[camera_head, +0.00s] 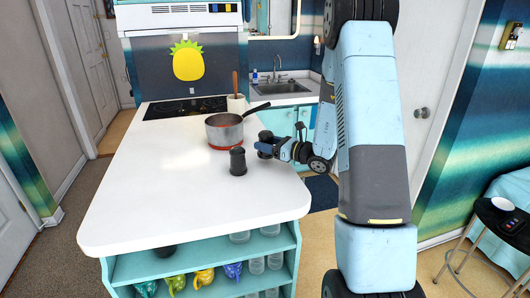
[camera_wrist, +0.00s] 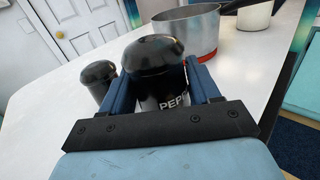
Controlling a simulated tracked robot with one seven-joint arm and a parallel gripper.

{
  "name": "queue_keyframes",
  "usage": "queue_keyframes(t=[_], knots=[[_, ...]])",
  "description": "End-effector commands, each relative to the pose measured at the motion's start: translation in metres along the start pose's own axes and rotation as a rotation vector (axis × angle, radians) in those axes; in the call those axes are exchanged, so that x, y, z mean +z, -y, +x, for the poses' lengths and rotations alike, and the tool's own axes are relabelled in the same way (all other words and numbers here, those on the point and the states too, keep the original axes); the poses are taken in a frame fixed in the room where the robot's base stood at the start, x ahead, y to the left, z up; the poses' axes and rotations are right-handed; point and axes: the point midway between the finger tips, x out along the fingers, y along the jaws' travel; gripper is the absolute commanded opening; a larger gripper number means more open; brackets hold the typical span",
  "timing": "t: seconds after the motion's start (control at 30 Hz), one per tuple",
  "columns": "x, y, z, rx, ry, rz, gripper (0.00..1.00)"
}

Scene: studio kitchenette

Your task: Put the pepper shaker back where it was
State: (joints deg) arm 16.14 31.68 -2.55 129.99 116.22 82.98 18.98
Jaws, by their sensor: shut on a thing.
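The pepper shaker (camera_wrist: 158,62) is black with a domed top and part of the word "PEPPER" on its side. It stands upright between the two blue fingers of my gripper (camera_wrist: 172,88), which is shut on it. In the head view my gripper (camera_head: 264,148) is over the right edge of the white counter, with the shaker's dark top (camera_head: 265,136) showing. I cannot tell whether the shaker's base touches the counter. A second black shaker (camera_head: 238,162) stands on the counter to its left; it also shows in the wrist view (camera_wrist: 100,80).
A steel pot (camera_head: 224,130) with a red base stands behind the shakers, its handle pointing right. A white crock (camera_head: 236,103) stands beyond it. The white counter (camera_head: 150,190) is clear to the left and front. Shelves below hold glasses (camera_head: 256,265) and colourful items.

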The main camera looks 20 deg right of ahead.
Motion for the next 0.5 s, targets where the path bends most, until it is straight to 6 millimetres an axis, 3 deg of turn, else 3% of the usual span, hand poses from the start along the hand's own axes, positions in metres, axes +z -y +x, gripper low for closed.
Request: queue_keyframes(t=[0.23,0.5], knots=[[-0.029,0.002,0.002,0.001,-0.002,0.003,0.26],[-0.033,0.001,0.002,0.001,0.000,0.001,0.26]])
